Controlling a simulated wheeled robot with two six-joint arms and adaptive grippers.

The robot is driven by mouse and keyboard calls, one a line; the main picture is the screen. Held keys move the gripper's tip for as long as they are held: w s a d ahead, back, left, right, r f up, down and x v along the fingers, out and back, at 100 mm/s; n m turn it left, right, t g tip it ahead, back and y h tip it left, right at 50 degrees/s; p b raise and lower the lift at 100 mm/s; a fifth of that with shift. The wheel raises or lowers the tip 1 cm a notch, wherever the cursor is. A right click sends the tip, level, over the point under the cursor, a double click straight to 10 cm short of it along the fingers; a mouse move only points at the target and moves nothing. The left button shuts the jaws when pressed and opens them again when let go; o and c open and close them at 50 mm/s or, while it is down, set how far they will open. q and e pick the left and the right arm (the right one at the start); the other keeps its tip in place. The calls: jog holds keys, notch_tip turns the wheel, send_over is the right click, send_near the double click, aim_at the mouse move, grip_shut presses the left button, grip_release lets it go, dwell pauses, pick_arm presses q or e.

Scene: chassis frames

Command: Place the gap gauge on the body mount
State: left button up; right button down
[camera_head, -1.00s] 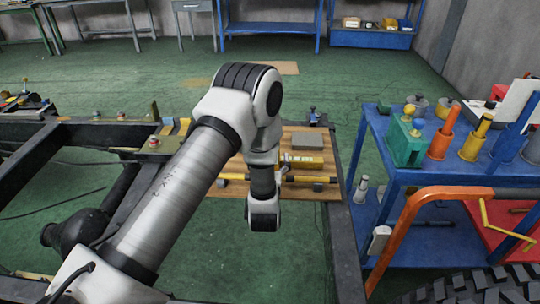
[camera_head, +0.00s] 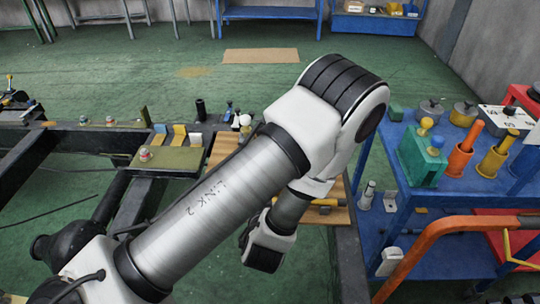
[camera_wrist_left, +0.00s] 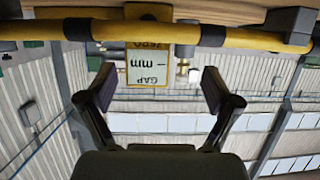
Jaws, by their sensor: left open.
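In the left wrist view my left gripper (camera_wrist_left: 155,90) is open and empty. A yellow card marked GAP, ZERO and mm (camera_wrist_left: 148,65) shows upside down between and beyond its fingers. A yellow bar with dark bands (camera_wrist_left: 170,33) crosses the top of that view, apart from the fingertips. I cannot tell whether card and bar are one gap gauge. In the head view my left arm covers much of the wooden board (camera_head: 340,214), and part of a yellow piece (camera_head: 325,202) shows on it. An olive plate with a stud (camera_head: 180,160), possibly the body mount, sits on the dark frame.
A blue cart (camera_head: 405,180) at the right carries a green block (camera_head: 420,158), an orange cone (camera_head: 459,162) and a yellow cone (camera_head: 494,160). An orange tubular handle (camera_head: 420,245) stands before it. Dark chassis rails (camera_head: 75,152) run at the left. Green floor lies open behind.

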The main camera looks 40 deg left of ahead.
pick_arm(q)
jog(key=shift+m+t, duration=0.3)
jog(key=shift+t, duration=0.1)
jog(key=w, duration=0.2)
jog(key=w+a+r+p, duration=0.1)
jog(key=w, duration=0.1)
jog(key=w+a, duration=0.1)
jog(key=w, duration=0.1)
jog(key=shift+a+r, duration=0.15)
jog(key=shift+r, duration=0.2)
jog(key=shift+w+f, duration=0.1)
jog(key=shift+w, duration=0.15)
pick_arm(e)
jog(key=shift+s+d+r, duration=0.1)
jog(key=shift+s+r, duration=0.1)
jog(key=shift+r, duration=0.95)
pick_arm(q)
jog(key=c, duration=1.5)
